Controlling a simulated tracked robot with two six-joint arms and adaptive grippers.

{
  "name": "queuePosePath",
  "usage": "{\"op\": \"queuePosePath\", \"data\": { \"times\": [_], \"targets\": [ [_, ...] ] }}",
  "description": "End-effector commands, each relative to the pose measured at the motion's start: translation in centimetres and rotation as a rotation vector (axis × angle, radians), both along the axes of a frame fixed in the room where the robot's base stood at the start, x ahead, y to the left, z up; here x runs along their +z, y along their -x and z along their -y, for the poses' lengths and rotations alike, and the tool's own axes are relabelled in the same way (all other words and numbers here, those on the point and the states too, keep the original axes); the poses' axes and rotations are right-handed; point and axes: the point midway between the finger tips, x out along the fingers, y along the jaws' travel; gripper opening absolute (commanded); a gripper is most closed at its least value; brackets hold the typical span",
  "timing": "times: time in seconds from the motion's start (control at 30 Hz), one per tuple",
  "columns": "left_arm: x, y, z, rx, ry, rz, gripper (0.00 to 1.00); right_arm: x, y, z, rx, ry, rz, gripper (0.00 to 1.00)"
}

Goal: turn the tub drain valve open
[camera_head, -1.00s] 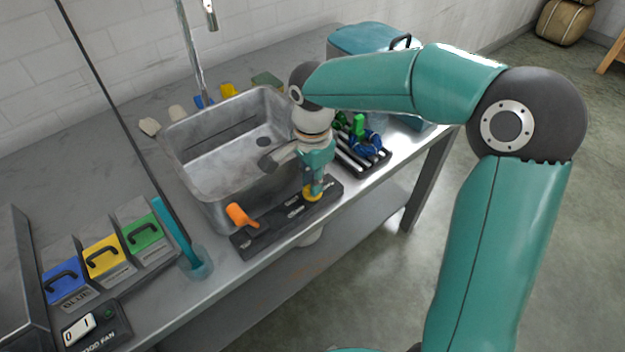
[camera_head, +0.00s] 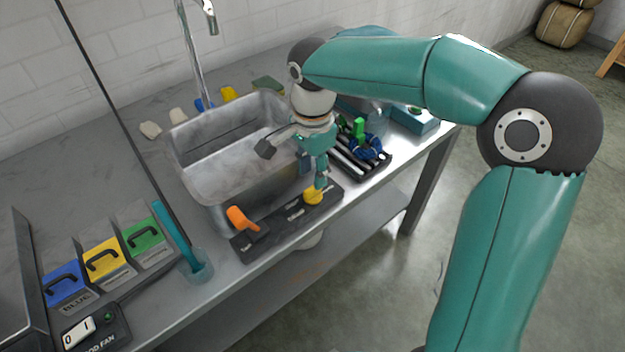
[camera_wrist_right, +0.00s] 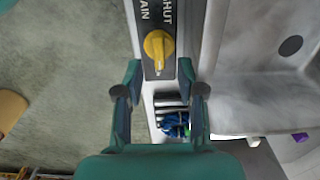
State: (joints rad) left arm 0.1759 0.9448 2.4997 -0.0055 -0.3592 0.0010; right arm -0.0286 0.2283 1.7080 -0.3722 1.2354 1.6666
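The drain valve is a yellow knob (camera_head: 313,196) at the right end of a dark panel (camera_head: 272,236) along the front of the metal tub (camera_head: 215,205). In the right wrist view the knob (camera_wrist_right: 158,46) has a narrow pointer towards the bottom of the picture, and the words "SHUT" and "AIN" show beside it. My right gripper (camera_wrist_right: 159,70) is open and empty. Its fingertips are on either side of the panel, just short of the knob, with a gap on both sides. In the head view it hangs above the knob (camera_head: 320,178). My left gripper is not in view.
A dark striped rack (camera_head: 352,165) with blue and green skeins lies right of the tub.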

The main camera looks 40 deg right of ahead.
Motion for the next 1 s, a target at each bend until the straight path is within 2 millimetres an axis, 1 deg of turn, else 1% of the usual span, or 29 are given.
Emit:
{"op": "queuePosePath", "data": {
  "times": [0.03, 0.1, 0.2, 0.3, 1.0],
  "targets": [
    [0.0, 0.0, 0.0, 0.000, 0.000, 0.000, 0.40, 0.9, -0.1, 0.0, 0.000, -0.001, 0.005, 0.40],
    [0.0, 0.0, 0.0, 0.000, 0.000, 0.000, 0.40, 1.9, -0.1, -0.1, 0.001, -0.001, 0.004, 0.40],
    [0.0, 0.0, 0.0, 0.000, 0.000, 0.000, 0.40, 2.8, 0.0, 0.0, 0.001, -0.001, 0.002, 0.40],
    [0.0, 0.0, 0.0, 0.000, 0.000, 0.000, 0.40, 3.2, 0.0, 0.0, 0.000, -0.001, 0.000, 0.40],
    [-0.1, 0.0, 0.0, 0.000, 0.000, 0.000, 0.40, 3.3, 0.1, 0.0, 0.000, -0.001, -0.001, 0.40]
  ]
}}
